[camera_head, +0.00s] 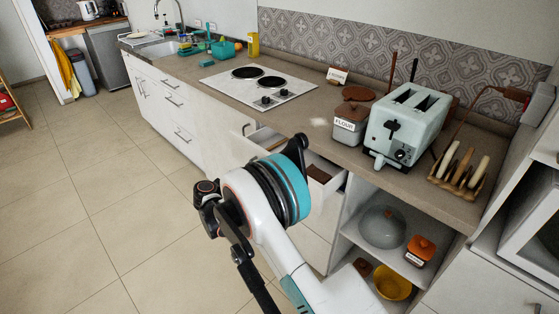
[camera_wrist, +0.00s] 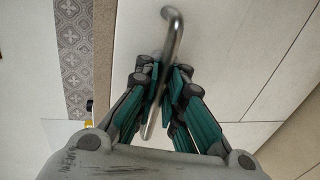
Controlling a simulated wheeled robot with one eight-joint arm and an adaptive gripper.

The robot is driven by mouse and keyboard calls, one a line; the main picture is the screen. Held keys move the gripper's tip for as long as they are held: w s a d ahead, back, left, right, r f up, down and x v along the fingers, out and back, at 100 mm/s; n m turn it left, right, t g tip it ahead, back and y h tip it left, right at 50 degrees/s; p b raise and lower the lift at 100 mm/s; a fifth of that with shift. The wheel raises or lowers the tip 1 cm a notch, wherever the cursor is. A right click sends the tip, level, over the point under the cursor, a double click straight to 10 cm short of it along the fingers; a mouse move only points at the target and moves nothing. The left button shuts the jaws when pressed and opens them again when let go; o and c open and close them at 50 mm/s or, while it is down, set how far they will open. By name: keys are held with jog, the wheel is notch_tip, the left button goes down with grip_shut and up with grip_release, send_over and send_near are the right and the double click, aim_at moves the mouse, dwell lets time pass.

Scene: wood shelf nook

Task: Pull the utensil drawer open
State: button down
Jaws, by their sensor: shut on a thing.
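The utensil drawer (camera_head: 338,183) stands partly open below the counter in the head view. Its inside shows on both sides of my arm, with a brown item in it at the right. My arm covers the middle of the drawer and most of its front. In the wrist view, my gripper (camera_wrist: 161,72) is shut on a bent metal bar handle (camera_wrist: 173,30), with fingers on both sides of the bar. The handle is on a pale, flat front (camera_wrist: 235,50). My fingertips are hidden in the head view.
The counter (camera_head: 310,120) above holds a toaster (camera_head: 408,125), a flour canister (camera_head: 350,118), a toast rack (camera_head: 460,172) and a cooktop (camera_head: 260,86). Open shelves at the right hold a grey bowl (camera_head: 381,228) and a yellow bowl (camera_head: 393,285). Tiled floor (camera_head: 120,200) at the left is clear.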

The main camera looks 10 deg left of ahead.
jog(key=f+v, duration=0.3)
jog(key=v, duration=1.2)
jog(key=shift+s+a, duration=0.25)
jog(key=shift+s, duration=0.15)
jog(key=c, duration=2)
grip_release()
jog(key=v, duration=1.2)
jog(key=shift+f, duration=0.15)
